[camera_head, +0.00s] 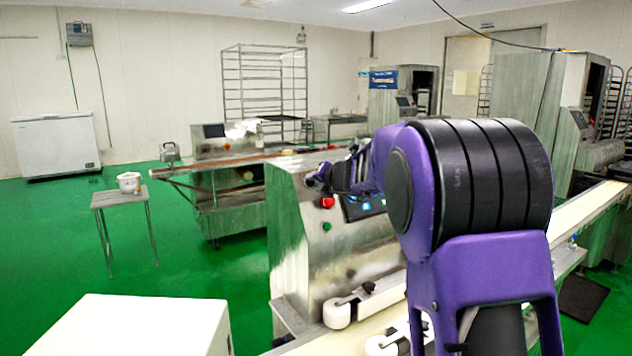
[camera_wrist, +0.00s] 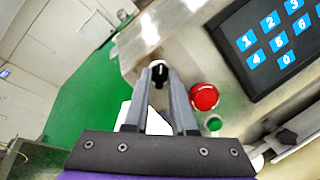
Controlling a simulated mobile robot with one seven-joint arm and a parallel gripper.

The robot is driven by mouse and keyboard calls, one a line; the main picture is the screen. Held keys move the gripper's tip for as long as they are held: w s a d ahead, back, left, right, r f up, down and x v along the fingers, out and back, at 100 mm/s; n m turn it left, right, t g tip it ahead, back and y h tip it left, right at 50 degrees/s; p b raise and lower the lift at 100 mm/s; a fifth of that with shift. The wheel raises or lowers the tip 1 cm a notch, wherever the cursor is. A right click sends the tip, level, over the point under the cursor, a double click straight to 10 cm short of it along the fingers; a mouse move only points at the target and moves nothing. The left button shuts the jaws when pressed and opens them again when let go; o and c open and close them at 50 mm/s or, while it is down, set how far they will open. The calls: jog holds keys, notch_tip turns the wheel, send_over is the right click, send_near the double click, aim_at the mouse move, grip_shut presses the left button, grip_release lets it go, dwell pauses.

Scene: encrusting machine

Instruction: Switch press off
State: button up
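A steel machine (camera_head: 300,245) stands in the middle of the head view, with a control panel on top. In the wrist view, a small black rotary switch (camera_wrist: 159,73) with a white mark sits on the panel. My gripper (camera_wrist: 160,78) has its two fingers apart, one tip on each side of the switch. I cannot tell whether the tips touch it. A red button (camera_wrist: 204,96) and a green button (camera_wrist: 213,123) lie to the right; the red button (camera_head: 327,202) also shows in the head view. My gripper (camera_head: 318,178) is small and partly hidden there.
A keypad screen (camera_wrist: 275,45) is on the panel, up and right of the switch. White rollers (camera_head: 337,312) and a conveyor belt (camera_head: 585,210) lie low and right. A stool (camera_head: 118,198) and another machine (camera_head: 230,205) stand left. Green floor is open on the left.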

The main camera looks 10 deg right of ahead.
grip_shut()
jog(key=shift+b, duration=0.3)
jog(key=n+y+b, duration=0.1)
jog(key=n+b, duration=0.1)
jog(key=n, duration=0.1)
jog(key=shift+d+f, duration=0.1)
jog(key=shift+f, duration=0.05)
jog(key=n+y+b, duration=0.1)
jog(key=n+b, duration=0.1)
jog(key=n, duration=0.3)
jog(key=shift+d, duration=0.1)
jog(key=n+y, duration=0.1)
jog(key=n, duration=0.5)
jog(key=shift+n+g+y, duration=0.3)
jog(key=shift+y, duration=0.1)
jog(key=shift+w+d+r+n+g+y, duration=0.1)
jog(key=shift+r+n+g+y, duration=0.15)
jog(key=shift+n, duration=1.15)
jog(key=shift+n+g+y, duration=0.15)
jog(key=shift+n+g, duration=0.2)
jog(key=shift+n, duration=1.05)
